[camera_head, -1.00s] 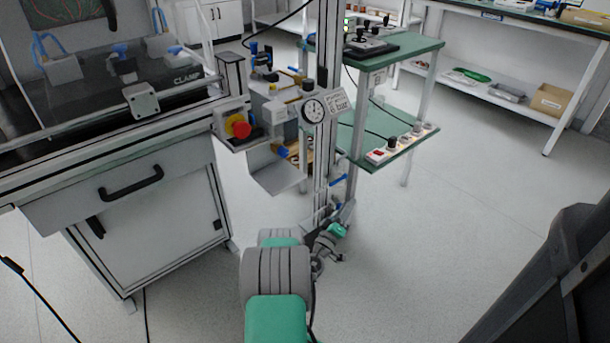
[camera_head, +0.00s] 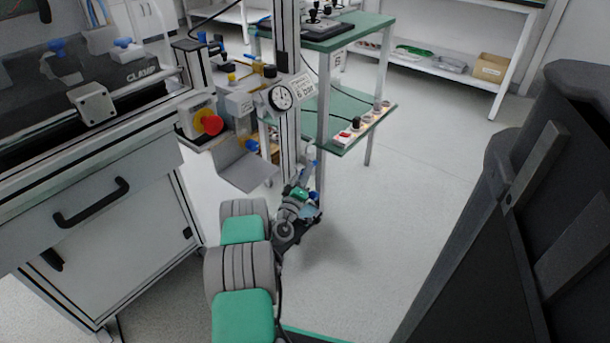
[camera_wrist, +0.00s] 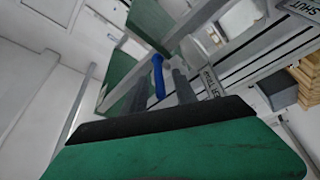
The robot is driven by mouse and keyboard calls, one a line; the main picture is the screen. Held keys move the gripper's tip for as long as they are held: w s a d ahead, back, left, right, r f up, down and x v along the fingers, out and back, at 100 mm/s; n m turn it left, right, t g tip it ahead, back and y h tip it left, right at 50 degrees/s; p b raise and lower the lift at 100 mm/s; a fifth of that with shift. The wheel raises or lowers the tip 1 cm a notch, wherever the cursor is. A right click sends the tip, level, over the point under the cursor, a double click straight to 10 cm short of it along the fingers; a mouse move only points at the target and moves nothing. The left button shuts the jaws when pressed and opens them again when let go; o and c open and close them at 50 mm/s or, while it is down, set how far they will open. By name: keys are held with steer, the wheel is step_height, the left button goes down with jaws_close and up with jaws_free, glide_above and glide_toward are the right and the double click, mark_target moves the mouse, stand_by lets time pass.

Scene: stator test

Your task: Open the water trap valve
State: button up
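A blue valve lever (camera_wrist: 158,72) shows in the wrist view, beside a partly readable label (camera_wrist: 211,82) that seems to say WATER. My gripper (camera_wrist: 163,80) is open, with its two dark fingers apart and the blue lever appearing between or just beyond them. I cannot tell whether they touch it. In the head view my gripper is low at the metal post (camera_head: 288,120), near small blue parts (camera_head: 313,163); my wrist hides much of the valve there.
A pressure gauge (camera_head: 281,97) and a red emergency knob (camera_head: 212,125) sit above, beside a grey sloped tray (camera_head: 245,168). A green two-level stand (camera_head: 350,32) is behind the post. A large dark panel (camera_head: 500,220) fills the right. Floor between is clear.

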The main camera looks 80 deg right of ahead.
steer(key=shift+d, duration=0.25)
steer(key=shift+c, duration=0.4)
jaws_close()
stand_by(0.9)
